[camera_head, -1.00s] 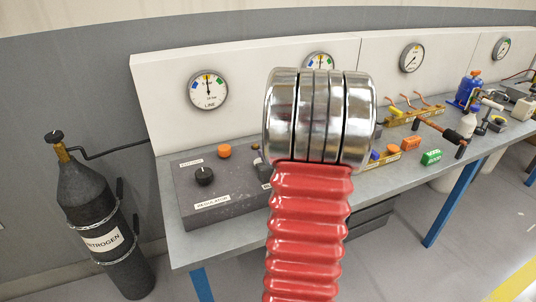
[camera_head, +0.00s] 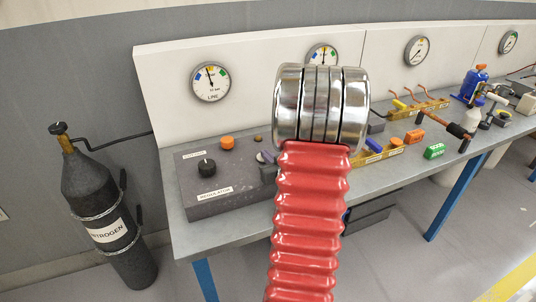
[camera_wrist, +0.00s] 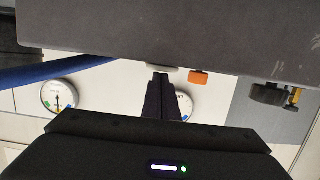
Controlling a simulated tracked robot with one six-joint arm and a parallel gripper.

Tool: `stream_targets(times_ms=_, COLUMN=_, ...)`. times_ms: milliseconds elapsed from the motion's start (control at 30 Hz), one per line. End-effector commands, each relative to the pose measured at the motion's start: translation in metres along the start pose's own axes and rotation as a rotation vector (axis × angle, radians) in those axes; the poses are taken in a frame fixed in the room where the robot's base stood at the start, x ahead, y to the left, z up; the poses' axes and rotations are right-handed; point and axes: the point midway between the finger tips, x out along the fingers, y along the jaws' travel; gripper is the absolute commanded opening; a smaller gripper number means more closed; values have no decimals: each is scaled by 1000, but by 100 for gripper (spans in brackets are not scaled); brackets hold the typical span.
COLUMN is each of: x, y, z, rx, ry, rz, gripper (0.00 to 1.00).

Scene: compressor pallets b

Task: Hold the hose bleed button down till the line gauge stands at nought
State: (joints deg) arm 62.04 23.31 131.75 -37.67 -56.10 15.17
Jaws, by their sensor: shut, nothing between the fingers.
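The line gauge (camera_head: 210,82) is a round white dial on the back panel; its needle points up and slightly left, not at the low end. My gripper (camera_wrist: 160,78) is shut and empty, fingertips at a pale grey round button (camera_wrist: 162,68) on the dark control box (camera_head: 200,205). The tips seem to touch it; how far it is pressed I cannot tell. Its label is not readable. In the head view my arm covers most of this spot; the grey button's edge (camera_head: 261,158) shows left of it. An orange button (camera_head: 227,143) and black regulator knob (camera_head: 206,167) stand beside it.
A nitrogen cylinder (camera_head: 100,215) stands left of the bench with a pipe to the panel. More gauges (camera_head: 417,50) line the panel.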

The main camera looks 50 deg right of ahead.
Motion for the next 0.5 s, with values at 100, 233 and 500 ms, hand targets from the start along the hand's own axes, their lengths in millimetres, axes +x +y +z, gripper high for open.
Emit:
stream_targets(times_ms=100, x=0, y=0, z=14, rx=6, ry=-22, rz=2, gripper=0)
stream_targets(times_ms=233, x=0, y=-1, z=16, rx=7, ry=-28, rz=2, gripper=0)
stream_targets(times_ms=500, x=-1, y=-1, z=18, rx=9, ry=-31, rz=1, gripper=0)
